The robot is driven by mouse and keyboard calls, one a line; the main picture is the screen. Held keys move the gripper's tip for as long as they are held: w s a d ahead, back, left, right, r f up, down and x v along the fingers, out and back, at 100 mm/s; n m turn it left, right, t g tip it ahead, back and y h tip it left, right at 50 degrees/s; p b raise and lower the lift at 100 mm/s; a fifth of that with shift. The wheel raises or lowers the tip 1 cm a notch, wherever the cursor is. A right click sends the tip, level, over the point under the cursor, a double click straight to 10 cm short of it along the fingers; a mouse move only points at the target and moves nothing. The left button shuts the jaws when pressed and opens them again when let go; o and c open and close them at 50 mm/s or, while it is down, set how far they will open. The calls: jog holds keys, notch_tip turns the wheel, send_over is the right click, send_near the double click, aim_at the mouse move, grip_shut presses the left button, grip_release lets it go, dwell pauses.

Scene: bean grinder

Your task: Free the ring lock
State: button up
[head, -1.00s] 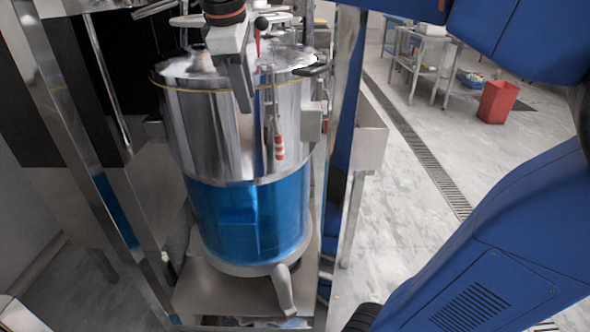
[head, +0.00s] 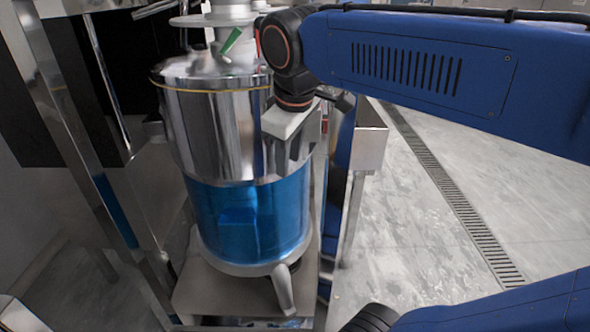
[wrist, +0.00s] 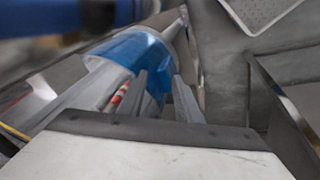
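The grinder's steel drum (head: 205,125), with a blue lower section (head: 250,215), stands upright on a metal base. A yellow band (head: 195,88) runs under its lid. A red-and-white striped handle (wrist: 118,97) shows in the wrist view just left of my gripper's left finger; in the head view my gripper hides it. I cannot tell whether it is the ring lock. My gripper (wrist: 160,88) is at the drum's right side, its fingers apart with nothing seen between them. In the head view only its pale body (head: 290,118) shows, and the fingertips are hidden.
A green pointed part (head: 231,40) stands above the lid, below a round steel plate (head: 215,20). Steel frame posts (head: 85,130) rise at left, and a metal box (head: 368,145) is close on the right. Open floor (head: 405,240) with a drain grate (head: 445,185) lies further right.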

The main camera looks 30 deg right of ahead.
jog(key=shift+s+d+f+m, duration=0.15)
jog(key=shift+s+f+m, duration=0.1)
jog(key=shift+s+f, duration=0.3)
jog(key=shift+s+d+f+m, duration=0.15)
jog(key=shift+s+f+m, duration=0.15)
jog(key=shift+f, duration=0.45)
jog(key=shift+r, duration=0.1)
